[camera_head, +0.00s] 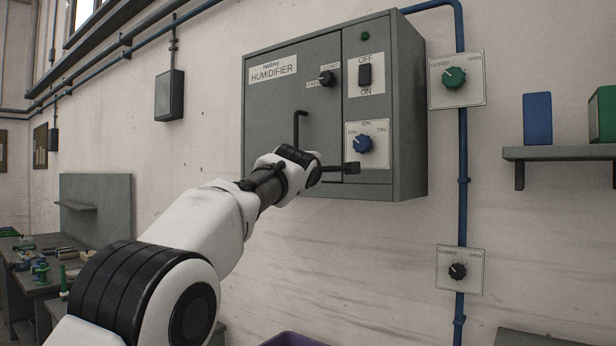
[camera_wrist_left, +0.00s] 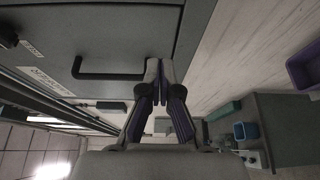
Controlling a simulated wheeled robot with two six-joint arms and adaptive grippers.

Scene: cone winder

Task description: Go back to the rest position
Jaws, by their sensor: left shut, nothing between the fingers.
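My left gripper (camera_head: 350,168) is in front of the lower part of the grey humidifier cabinet (camera_head: 275,110). In the left wrist view its two fingers (camera_wrist_left: 160,75) are together and hold nothing. The cabinet's black door handle (camera_head: 297,128) is just left of and above the gripper; its lower end is partly hidden by my wrist. The cabinet door appears closed. My right gripper is in neither view.
The blue dial (camera_head: 363,144) is just above my gripper, below the OFF/ON switch (camera_head: 365,75). A green valve knob (camera_head: 454,78) and a black one (camera_head: 458,271) are on the right. A shelf (camera_head: 560,152) holds blue and green boxes. A cluttered workbench (camera_head: 40,272) stands left.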

